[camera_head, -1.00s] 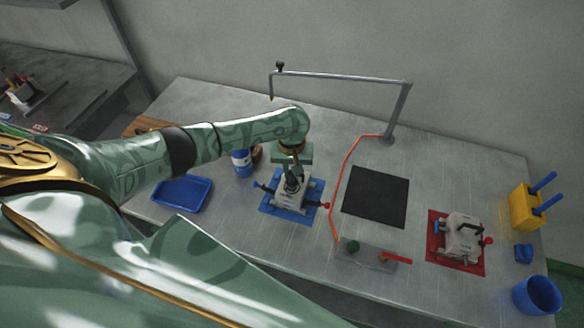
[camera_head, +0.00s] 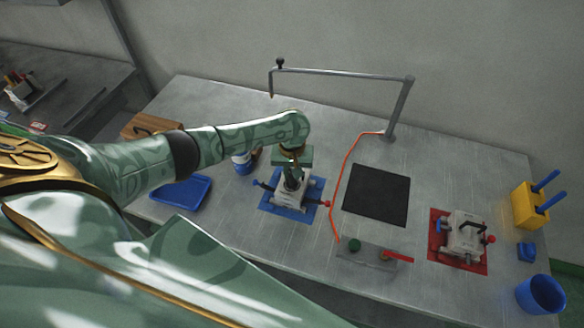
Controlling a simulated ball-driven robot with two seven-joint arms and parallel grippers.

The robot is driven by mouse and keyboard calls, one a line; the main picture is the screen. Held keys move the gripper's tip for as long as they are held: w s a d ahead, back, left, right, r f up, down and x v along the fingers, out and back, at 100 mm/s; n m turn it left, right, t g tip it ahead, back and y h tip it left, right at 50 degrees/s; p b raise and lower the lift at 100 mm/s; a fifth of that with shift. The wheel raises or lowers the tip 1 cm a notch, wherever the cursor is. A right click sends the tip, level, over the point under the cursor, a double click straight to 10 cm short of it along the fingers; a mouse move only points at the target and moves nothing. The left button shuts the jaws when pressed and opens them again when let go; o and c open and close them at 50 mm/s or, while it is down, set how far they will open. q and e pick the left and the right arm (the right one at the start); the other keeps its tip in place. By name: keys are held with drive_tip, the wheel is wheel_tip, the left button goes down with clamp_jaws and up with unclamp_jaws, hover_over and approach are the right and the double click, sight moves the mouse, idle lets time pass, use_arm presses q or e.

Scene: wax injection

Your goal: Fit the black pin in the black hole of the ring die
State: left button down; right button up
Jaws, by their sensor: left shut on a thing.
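A pale grey die (camera_head: 289,196) sits on a blue mat (camera_head: 309,211) near the middle of the bench. A blue pin end (camera_head: 257,183) sticks out on its left, and a red pin end (camera_head: 327,204) on its right. My left gripper (camera_head: 291,182) points down right over the top of this die. It is shut on a small dark piece, seemingly the black pin, mostly hidden by the fingers. The black hole is hidden under the gripper, so I cannot tell whether the pin is in it. My right gripper is out of view.
A second die (camera_head: 463,238) with a dark handle sits on a red mat (camera_head: 440,256). A black pad (camera_head: 377,195), an orange cord (camera_head: 342,172) and a control plate (camera_head: 368,256) lie between. A blue tray (camera_head: 190,206) is at left. A blue cup (camera_head: 540,295) stands at right.

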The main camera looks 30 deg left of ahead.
use_arm(q)
drive_tip(key=shift+f, duration=0.15)
drive_tip(key=c, duration=1.2)
unclamp_jaws()
drive_tip(key=shift+c, duration=0.2)
wheel_tip(320, 180, up, 16)
drive_tip(key=p, duration=0.6)
drive_tip(key=shift+r, duration=0.2)
drive_tip(key=shift+f, duration=0.1)
